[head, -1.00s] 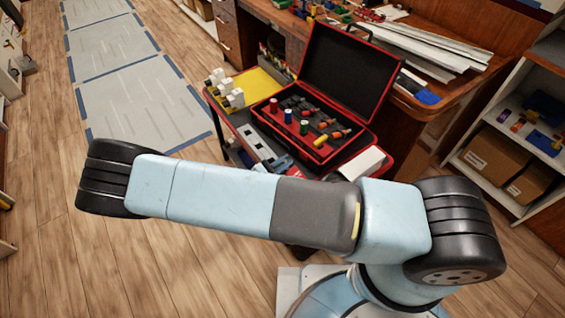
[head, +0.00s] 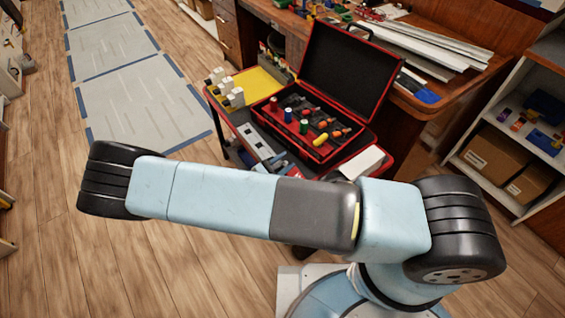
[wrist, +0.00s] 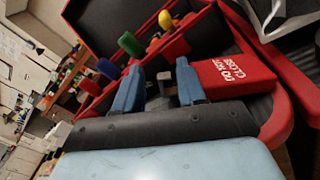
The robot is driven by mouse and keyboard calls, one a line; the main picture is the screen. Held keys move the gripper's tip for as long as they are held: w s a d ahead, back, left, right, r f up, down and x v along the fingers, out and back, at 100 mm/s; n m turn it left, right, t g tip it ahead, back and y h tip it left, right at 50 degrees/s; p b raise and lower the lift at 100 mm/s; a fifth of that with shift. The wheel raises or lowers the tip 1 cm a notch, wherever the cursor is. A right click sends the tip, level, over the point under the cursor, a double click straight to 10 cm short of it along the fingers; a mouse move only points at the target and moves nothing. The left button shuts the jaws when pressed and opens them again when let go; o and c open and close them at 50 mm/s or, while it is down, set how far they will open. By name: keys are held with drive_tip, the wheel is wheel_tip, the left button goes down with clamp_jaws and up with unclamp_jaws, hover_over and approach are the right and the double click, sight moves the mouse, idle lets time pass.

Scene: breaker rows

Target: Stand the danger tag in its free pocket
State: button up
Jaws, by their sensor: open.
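The danger tag (wrist: 235,76) is a red block or card with white "DO NOT CLOSE" lettering in the wrist view. It lies just right of my gripper (wrist: 158,72), beside the right finger. The gripper's two blue fingers are apart with nothing held between them. In the head view my own arm hides most of the gripper and the area around the tag. I cannot make out the free pocket in either view.
A red-edged cart (head: 234,134) carries an open black case (head: 346,68) with coloured-handled tools (head: 303,126) in a red tray. A yellow panel (head: 262,86) with white blocks (head: 233,98) sits left of it. A cluttered wooden bench stands behind. Floor at left is clear.

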drive_tip(key=v, duration=1.3)
drive_tip(key=shift+s, duration=0.45)
